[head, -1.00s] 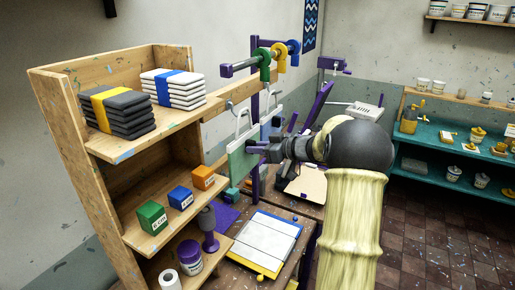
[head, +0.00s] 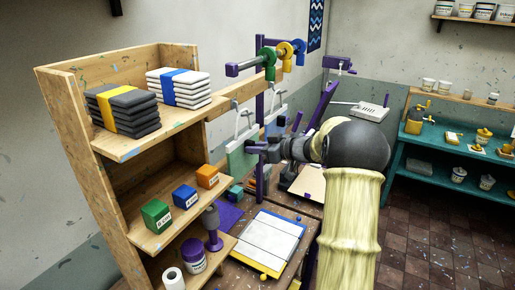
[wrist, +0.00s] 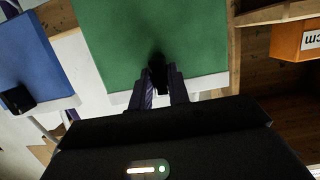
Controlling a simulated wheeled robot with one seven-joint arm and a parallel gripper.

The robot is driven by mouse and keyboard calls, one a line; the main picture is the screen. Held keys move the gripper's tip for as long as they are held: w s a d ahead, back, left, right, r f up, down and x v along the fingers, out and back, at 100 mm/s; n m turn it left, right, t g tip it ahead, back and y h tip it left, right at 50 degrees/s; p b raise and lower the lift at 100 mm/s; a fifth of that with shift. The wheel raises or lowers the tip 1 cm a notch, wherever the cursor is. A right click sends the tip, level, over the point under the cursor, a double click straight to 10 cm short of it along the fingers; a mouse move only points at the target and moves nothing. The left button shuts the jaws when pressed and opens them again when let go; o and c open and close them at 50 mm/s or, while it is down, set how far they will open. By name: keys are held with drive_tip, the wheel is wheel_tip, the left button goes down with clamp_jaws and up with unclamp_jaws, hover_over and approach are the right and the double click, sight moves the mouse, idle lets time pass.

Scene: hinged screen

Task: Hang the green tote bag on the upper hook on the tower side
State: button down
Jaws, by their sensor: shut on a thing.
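The green tote bag (head: 240,162) hangs upright in front of the purple post, with pale handles at its top. My gripper (head: 257,150) is shut on its block-like grip from the right. In the wrist view the green bag (wrist: 145,40) fills the top middle and my fingertips (wrist: 158,78) close on a dark piece on its face. A green hook (head: 269,62) hangs on the purple rail above the bag, beside a yellow hook (head: 286,53). I cannot tell whether the handles touch any hook.
A blue bag (wrist: 30,65) is close beside the green one. A workbench with a framed white board (head: 270,240) is below.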

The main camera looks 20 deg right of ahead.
drive_tip(key=shift+w+a+f, duration=0.15)
drive_tip(key=shift+w+a, duration=0.05)
drive_tip(key=shift+w, duration=0.1)
drive_tip(key=shift+f, duration=0.2)
idle(0.5)
drive_tip(key=shift+s+d+r, duration=0.15)
drive_tip(key=shift+s+d, duration=0.05)
drive_tip(key=shift+s, duration=0.05)
drive_tip(key=shift+s+d+r+p, duration=0.6)
drive_tip(key=shift+s+d+p, duration=0.1)
drive_tip(key=shift+s, duration=0.15)
drive_tip(key=shift+s+d+r, duration=0.3)
drive_tip(key=shift+s, duration=0.15)
drive_tip(key=shift+s+d+r, duration=0.3)
drive_tip(key=shift+s, duration=0.15)
drive_tip(key=shift+s+d, duration=0.1)
idle(0.4)
